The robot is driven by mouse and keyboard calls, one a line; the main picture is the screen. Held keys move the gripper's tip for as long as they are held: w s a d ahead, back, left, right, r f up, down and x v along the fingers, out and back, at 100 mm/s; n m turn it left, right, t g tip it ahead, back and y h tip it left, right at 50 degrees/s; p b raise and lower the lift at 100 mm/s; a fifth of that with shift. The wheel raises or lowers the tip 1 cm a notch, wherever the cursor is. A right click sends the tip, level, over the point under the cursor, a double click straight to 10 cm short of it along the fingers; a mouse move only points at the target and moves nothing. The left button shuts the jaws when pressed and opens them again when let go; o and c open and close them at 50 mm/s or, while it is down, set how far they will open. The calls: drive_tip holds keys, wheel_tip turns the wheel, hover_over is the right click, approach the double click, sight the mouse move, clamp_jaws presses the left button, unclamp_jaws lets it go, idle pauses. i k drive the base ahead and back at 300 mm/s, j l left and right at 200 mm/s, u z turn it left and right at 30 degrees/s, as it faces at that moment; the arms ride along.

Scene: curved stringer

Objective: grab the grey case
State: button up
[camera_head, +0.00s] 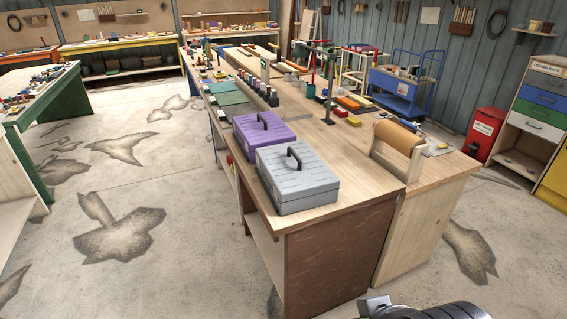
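The grey case (296,181) is a closed box with a ribbed lid and a black handle on top. It lies flat on the near left end of the long wooden workbench (343,190), close to the bench's front corner. A similar purple case (263,132) lies just behind it, very close. Part of my own arm shows at the bottom edge, right of centre, in front of the bench and apart from the case. No gripper fingers can be made out. Nothing holds the grey case.
A paper roll on a stand (396,146) is on the bench right of the grey case. Blocks and tools lie farther back. A red bin (485,133) and drawers (540,101) stand at right. The floor (150,265) left of the bench is free.

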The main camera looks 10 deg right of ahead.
sight(295, 179)
drive_tip(key=i+l+u, duration=0.3)
drive_tip(key=u, duration=0.15)
drive_tip(key=i+l+u, duration=0.2)
drive_tip(key=l+u, duration=0.25)
drive_tip(key=i+l+u, duration=0.1)
drive_tip(key=l+u, duration=0.35)
drive_tip(key=l, duration=0.15)
drive_tip(key=l+u, duration=0.4)
drive_tip(key=l, duration=0.15)
drive_tip(key=l+u, duration=0.45)
drive_tip(key=l, duration=0.1)
